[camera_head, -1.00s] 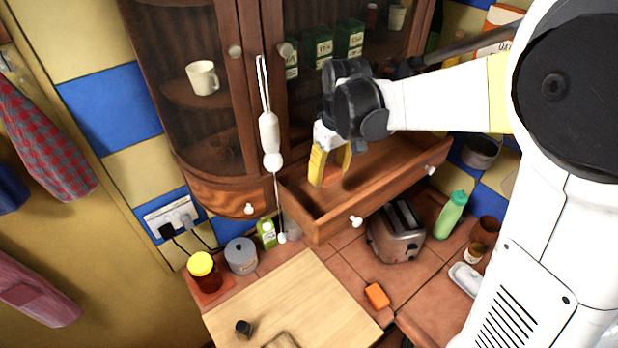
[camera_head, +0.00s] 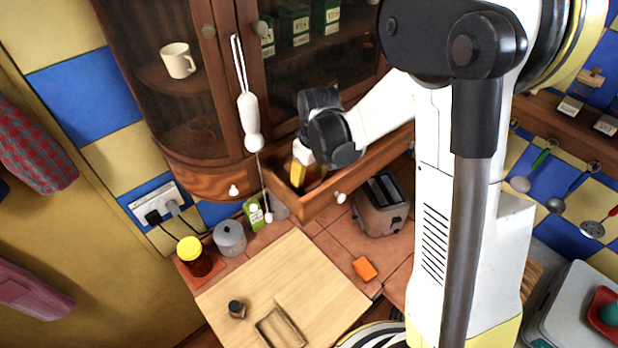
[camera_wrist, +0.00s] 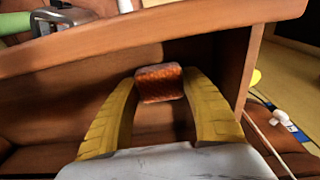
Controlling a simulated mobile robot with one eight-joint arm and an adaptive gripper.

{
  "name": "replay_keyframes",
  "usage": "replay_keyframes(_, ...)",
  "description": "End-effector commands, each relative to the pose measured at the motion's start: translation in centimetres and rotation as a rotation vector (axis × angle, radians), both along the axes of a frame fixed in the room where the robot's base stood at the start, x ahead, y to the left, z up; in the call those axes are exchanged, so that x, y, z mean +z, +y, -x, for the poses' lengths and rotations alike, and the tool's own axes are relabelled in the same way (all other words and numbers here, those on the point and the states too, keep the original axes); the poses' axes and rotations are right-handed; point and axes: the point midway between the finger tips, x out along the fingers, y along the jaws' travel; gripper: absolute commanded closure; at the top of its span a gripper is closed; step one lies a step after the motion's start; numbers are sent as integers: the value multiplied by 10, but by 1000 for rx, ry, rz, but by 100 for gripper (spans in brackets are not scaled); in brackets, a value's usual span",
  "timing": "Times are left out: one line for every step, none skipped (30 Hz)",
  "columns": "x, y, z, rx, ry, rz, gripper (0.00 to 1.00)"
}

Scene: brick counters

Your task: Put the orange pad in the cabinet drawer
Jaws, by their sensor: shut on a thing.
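My gripper (camera_head: 299,183) reaches down into the open cabinet drawer (camera_head: 318,202) from above. Its yellow fingers (camera_wrist: 160,76) are shut on an orange-brown textured pad (camera_wrist: 159,90), which sits between the fingertips in the wrist view. The pad is inside the drawer's outline, with the wooden front panel (camera_wrist: 150,42) beyond it. I cannot tell whether the pad touches the drawer floor. In the head view the held pad is mostly hidden by the fingers and the drawer front.
A separate orange block (camera_head: 364,269) lies on the tiled counter near the toaster (camera_head: 382,205). A white hanging utensil (camera_head: 248,118) dangles by the drawer's left side. A glass-doored cabinet (camera_head: 222,100) stands above. A wooden board (camera_head: 275,275) lies in front.

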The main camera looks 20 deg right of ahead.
Motion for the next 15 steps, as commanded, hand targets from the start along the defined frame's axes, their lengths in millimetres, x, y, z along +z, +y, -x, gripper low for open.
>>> replay_keyframes(0, 0, 0, 0, 0, 0, 79)
replay_keyframes(0, 0, 0, 0, 0, 0, 79)
replay_keyframes(0, 0, 0, 0, 0, 0, 79)
replay_keyframes(0, 0, 0, 0, 0, 0, 79)
replay_keyframes(0, 0, 0, 0, 0, 0, 79)
replay_keyframes(-2, 0, 0, 0, 0, 0, 79)
replay_keyframes(-3, 0, 0, 0, 0, 0, 79)
replay_keyframes(-4, 0, 0, 0, 0, 0, 79)
replay_keyframes(-5, 0, 0, 0, 0, 0, 79)
replay_keyframes(-3, 0, 0, 0, 0, 0, 37)
replay_keyframes(-3, 0, 0, 0, 0, 0, 28)
replay_keyframes(-3, 0, 0, 0, 0, 0, 25)
replay_keyframes(-3, 0, 0, 0, 0, 0, 25)
replay_keyframes(-3, 0, 0, 0, 0, 0, 25)
replay_keyframes(-3, 0, 0, 0, 0, 0, 25)
